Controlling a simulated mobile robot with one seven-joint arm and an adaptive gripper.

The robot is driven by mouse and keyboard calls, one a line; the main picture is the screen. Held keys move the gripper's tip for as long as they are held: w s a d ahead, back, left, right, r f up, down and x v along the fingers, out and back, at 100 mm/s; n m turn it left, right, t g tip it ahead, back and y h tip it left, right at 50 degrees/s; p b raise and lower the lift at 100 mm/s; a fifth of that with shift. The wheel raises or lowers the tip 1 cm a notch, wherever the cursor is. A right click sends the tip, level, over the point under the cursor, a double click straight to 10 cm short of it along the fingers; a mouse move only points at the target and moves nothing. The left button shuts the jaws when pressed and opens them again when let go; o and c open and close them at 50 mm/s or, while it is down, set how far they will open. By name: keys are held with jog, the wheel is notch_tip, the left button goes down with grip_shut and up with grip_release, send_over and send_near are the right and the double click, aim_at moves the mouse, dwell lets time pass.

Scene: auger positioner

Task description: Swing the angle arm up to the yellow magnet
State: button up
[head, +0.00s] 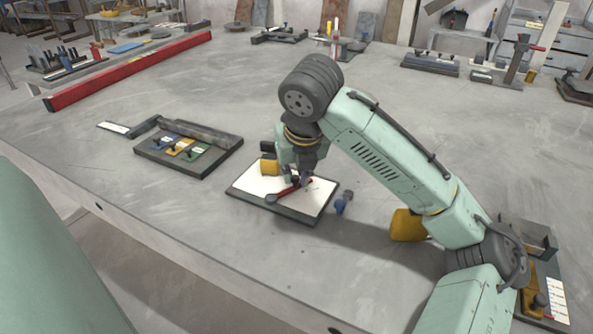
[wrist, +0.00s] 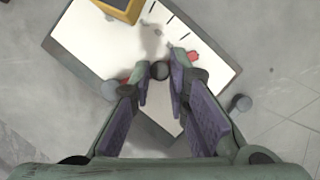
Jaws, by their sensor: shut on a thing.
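The white board (head: 247,182) with a dark rim lies flat on the bench; it fills much of the wrist view (wrist: 85,35). The yellow magnet (head: 269,167) is a block at the board's far left edge; it shows at the top of the wrist view (wrist: 128,8). The red angle arm (head: 286,192) lies across the board from a grey round end (head: 271,198). My gripper (head: 304,180) is over the angle arm, apart from the magnet. In the wrist view its fingers (wrist: 160,75) are shut on the arm's dark round knob (wrist: 159,70). The fingers hide part of the red arm.
A dark tray (head: 178,167) with blue, yellow and green blocks lies to the left. A long red beam (head: 135,72) lies farther back. Bare bench surrounds the board.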

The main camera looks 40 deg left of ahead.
jog(key=o, duration=0.7)
jog(key=v, duration=1.2)
